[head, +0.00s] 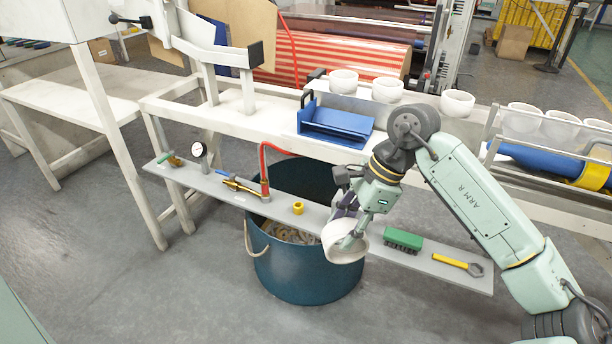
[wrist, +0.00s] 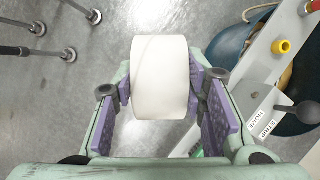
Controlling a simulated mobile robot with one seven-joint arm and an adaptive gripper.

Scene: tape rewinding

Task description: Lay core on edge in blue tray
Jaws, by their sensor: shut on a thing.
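My gripper (head: 347,222) is shut on a white core (head: 340,243), held in front of the grey shelf and above the blue-green bin's front rim. In the wrist view the core (wrist: 160,78) sits between the purple finger pads of my gripper (wrist: 162,95), its curved side facing the camera. The blue tray (head: 337,124) is on the white bench, behind and above my gripper. No core is visible in the part of the tray that I see.
White cores (head: 387,90) stand behind the tray; more sit in a rack at right.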

